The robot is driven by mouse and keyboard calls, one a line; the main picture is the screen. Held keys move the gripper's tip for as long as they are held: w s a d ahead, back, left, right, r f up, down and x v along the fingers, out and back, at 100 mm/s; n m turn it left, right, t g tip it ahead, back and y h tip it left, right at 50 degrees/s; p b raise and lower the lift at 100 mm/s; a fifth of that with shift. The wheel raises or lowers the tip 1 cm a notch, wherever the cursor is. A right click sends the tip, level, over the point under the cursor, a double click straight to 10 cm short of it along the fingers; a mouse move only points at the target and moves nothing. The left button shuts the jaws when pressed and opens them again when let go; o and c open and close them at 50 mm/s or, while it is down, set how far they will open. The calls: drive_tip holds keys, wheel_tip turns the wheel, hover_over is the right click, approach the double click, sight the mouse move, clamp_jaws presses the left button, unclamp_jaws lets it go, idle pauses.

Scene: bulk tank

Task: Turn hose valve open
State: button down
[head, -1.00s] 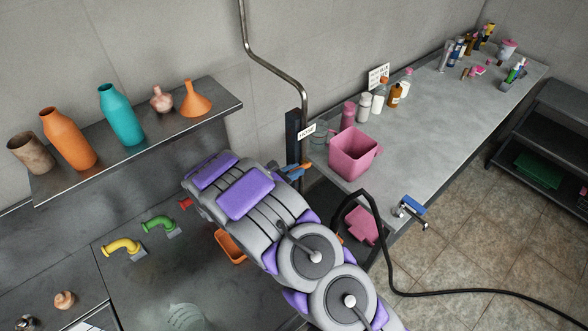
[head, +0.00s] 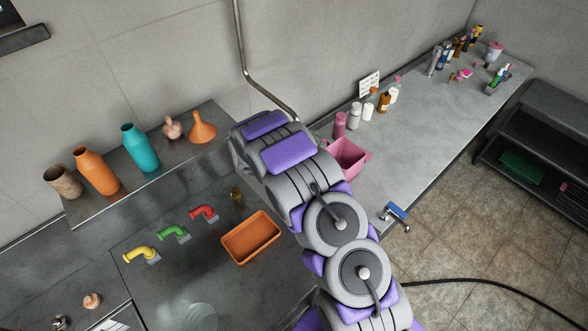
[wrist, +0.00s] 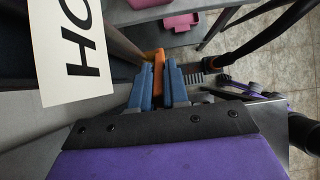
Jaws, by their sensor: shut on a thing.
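In the wrist view my gripper (wrist: 160,88) has blue fingers shut on an orange handle (wrist: 158,60), which sticks up between them. I take this handle to be the hose valve's; its body is mostly hidden, so I cannot tell how far it is turned. A white sign (wrist: 72,55) with large black letters, partly cut off, hangs close beside the fingers. A black hose (wrist: 262,38) with a dark fitting runs to the right of the gripper. In the head view my arm hides the gripper and the valve; the black hose (head: 470,283) lies across the floor.
A pink bin (head: 349,158) and several bottles stand on the grey counter (head: 425,125). A blue-handled fitting (head: 397,212) sits at its front edge. An orange tray (head: 251,238) and red, green and yellow pipes lie left of my arm. Tiled floor is open on the right.

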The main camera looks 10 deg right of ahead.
drive_tip(key=shift+w+d+r+y+p, duration=0.2)
drive_tip(key=shift+r+y+p, duration=0.15)
drive_tip(key=shift+p, duration=0.7)
drive_tip(key=shift+w+g+p, duration=0.1)
drive_tip(key=shift+g+p, duration=0.2)
drive_tip(key=shift+p, duration=0.1)
drive_tip(key=c, duration=1.2)
unclamp_jaws()
drive_tip(key=shift+w+d+f+y, duration=0.1)
drive_tip(key=shift+f+y, duration=0.15)
drive_tip(key=shift+o, duration=0.2)
drive_tip(key=shift+r, duration=0.1)
drive_tip(key=b+v, duration=0.2)
drive_tip(key=v, duration=1.5)
drive_tip(key=shift+r, duration=0.1)
drive_tip(key=shift+c, duration=0.2)
